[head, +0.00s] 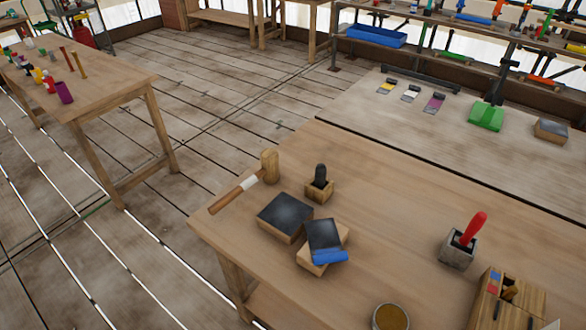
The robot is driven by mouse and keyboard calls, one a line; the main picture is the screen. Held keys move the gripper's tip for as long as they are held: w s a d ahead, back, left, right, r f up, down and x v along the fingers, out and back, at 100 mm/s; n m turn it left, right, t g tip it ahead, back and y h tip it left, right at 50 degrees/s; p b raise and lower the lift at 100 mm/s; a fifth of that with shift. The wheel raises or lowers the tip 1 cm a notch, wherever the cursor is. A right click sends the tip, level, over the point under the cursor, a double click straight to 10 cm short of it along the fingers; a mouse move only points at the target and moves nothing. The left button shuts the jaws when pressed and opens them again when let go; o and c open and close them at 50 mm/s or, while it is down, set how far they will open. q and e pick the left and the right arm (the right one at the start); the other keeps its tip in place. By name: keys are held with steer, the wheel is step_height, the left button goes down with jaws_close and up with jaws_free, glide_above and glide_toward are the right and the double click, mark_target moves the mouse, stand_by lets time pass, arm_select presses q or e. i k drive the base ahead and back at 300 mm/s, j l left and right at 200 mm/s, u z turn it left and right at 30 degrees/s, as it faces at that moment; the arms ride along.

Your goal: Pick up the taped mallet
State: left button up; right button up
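The taped mallet (248,184) lies near the far left corner of the wooden workbench (395,230) in the head view. Its pale wooden head (269,167) points to the upper right. Its brown handle (228,198) extends to the lower left, with the handle's end close to the bench's left edge. A white wrap of tape is around the handle next to the head. Neither of my grippers shows in the head view.
Right of the mallet stands a small wooden block with a dark knob (320,182). Dark-topped blocks (286,217) and (325,243), one with blue, lie nearer. A grey holder with a red handle (459,245), a wooden box (507,302) and a round tin (390,317) stand farther right.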

mark_target(269, 171)
steer(key=i+j+z, duration=0.15)
steer(key=j+z, duration=0.8)
steer(key=i+j, duration=0.05)
steer(key=j, duration=0.05)
